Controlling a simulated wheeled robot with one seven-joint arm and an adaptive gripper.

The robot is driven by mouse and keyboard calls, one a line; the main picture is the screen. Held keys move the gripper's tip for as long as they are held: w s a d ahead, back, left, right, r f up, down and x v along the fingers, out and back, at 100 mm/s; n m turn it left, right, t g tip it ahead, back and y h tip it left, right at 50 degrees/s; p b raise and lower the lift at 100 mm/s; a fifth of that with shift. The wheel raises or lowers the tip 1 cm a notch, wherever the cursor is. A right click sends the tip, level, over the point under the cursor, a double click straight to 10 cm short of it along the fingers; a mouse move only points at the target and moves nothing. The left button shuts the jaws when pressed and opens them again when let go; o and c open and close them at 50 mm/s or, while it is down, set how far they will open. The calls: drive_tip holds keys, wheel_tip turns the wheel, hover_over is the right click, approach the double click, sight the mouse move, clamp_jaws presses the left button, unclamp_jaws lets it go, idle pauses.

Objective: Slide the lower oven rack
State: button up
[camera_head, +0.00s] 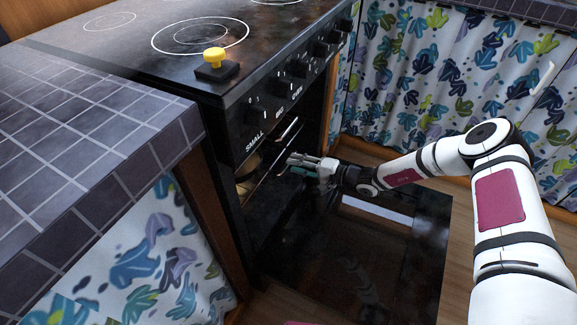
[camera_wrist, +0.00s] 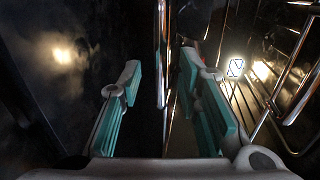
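The black oven (camera_head: 235,140) stands with its door (camera_head: 385,250) folded down. Shiny metal rack bars show in the opening: an upper rack edge (camera_head: 289,131) and a lower rack edge (camera_head: 262,178). My gripper (camera_head: 290,159) is at the opening, above the lowered door, its fingers pointing into the oven. In the wrist view my gripper (camera_wrist: 162,75) is open, its teal-padded fingers apart. A thin metal rack bar (camera_wrist: 160,60) runs upright in that picture between the fingers, with no clear contact. I cannot tell exactly which rack it belongs to.
A yellow-knobbed black object (camera_head: 215,62) sits on the stove top. Control knobs line the oven's front above the opening. A tiled counter (camera_head: 95,130) is at left, and curtained cabinets (camera_head: 440,80) are behind at right. More rack bars (camera_wrist: 290,60) show at right in the wrist view.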

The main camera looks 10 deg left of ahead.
drive_tip(key=shift+b+x, duration=0.4)
drive_tip(key=shift+x, duration=1.4)
clamp_jaws()
